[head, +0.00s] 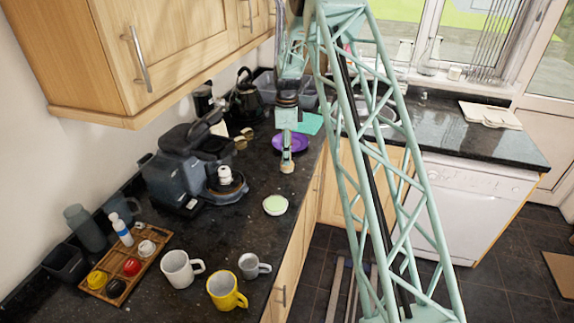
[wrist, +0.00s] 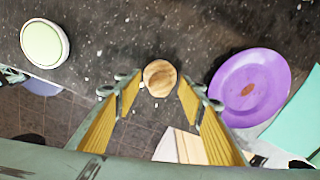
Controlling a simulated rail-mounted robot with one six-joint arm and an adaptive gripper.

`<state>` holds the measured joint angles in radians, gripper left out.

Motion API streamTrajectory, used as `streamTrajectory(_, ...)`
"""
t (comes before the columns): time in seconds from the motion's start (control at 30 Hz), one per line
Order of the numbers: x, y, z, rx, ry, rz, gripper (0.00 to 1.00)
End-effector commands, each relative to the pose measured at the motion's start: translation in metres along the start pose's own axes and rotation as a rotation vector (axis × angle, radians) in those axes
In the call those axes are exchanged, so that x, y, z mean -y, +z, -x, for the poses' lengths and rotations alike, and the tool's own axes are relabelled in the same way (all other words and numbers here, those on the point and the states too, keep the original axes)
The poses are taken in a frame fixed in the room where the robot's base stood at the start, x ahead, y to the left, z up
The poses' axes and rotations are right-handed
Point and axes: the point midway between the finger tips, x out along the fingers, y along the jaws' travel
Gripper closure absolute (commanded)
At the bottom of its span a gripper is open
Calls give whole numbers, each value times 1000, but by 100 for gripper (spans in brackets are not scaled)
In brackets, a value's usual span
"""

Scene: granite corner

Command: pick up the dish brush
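A round wooden-topped object, which looks like the dish brush (head: 287,168), stands on the dark granite counter near its front edge. In the wrist view its round wooden top (wrist: 160,76) lies between and just beyond my fingertips. My gripper (head: 287,155) points down above it in the head view. In the wrist view my gripper (wrist: 159,90) is open, with a yellow-padded finger on each side of the wooden top and gaps showing. The brush's lower part and bristles are hidden.
A purple plate (wrist: 250,87) lies close on the right, with a turquoise board (wrist: 295,120) beyond. A green-topped round dish (head: 275,205) sits nearby. A coffee machine (head: 185,170), white mug (head: 180,269), yellow mug (head: 226,291) and wooden tray (head: 142,266) stand left and in front.

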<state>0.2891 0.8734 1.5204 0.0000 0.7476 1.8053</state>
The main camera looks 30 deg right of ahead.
Motion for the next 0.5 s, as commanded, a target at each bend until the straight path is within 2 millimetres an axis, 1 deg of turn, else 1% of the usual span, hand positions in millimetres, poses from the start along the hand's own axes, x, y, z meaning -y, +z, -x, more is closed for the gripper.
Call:
streamTrajectory(0.37, 0, 0, 0, 0, 0, 0, 64)
streamTrajectory(0.5, 0, 0, 0, 0, 0, 0, 77)
